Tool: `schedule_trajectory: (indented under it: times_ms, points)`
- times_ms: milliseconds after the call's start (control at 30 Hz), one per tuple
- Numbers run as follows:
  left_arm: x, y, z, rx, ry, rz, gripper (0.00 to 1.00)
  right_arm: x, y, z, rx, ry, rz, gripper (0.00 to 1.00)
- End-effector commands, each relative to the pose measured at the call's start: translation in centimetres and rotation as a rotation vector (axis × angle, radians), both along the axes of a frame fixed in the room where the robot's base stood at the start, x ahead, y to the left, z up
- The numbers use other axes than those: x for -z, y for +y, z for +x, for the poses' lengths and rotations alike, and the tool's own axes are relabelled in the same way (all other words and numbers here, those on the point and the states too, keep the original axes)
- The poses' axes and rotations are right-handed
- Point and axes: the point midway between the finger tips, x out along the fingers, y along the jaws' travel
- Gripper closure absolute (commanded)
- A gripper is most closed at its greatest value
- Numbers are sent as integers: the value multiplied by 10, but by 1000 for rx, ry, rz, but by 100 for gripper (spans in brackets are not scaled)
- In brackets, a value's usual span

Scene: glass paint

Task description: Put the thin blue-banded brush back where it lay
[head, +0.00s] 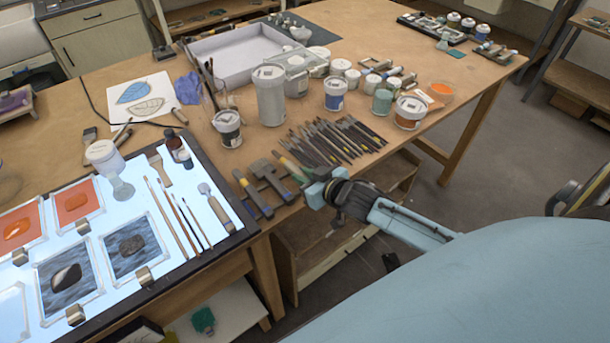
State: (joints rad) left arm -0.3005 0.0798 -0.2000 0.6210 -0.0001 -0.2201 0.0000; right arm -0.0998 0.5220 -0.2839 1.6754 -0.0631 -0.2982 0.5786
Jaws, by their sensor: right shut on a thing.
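My right gripper (312,186) is at the table's front edge, just right of the wide flat brushes (268,178) and below the row of thin dark brushes (335,140). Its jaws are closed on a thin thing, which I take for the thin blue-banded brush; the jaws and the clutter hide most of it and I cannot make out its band. Several thin brushes lie side by side in the row, some with yellow or pale bands. Other thin brushes (180,217) lie on the light panel (200,262) at left. My left gripper is not in view.
Jars and tubs (270,95) stand behind the brush row, with an orange-banded tub (409,112) at its right. A white tray (236,52) is farther back. Bare table shows right of the tubs.

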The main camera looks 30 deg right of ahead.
Motion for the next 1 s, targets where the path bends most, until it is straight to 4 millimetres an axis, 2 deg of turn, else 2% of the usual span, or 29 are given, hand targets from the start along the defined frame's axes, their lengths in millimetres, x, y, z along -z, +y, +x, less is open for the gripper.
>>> schedule_trajectory:
  times_ms: [433,467,633,1000]
  points:
    - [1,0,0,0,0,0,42,4,0,0,0,-1,1,100]
    - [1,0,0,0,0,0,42,4,0,0,0,-1,0,79]
    - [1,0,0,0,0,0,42,4,0,0,0,-1,0,57]
    - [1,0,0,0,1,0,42,4,0,-4,0,1,0,55]
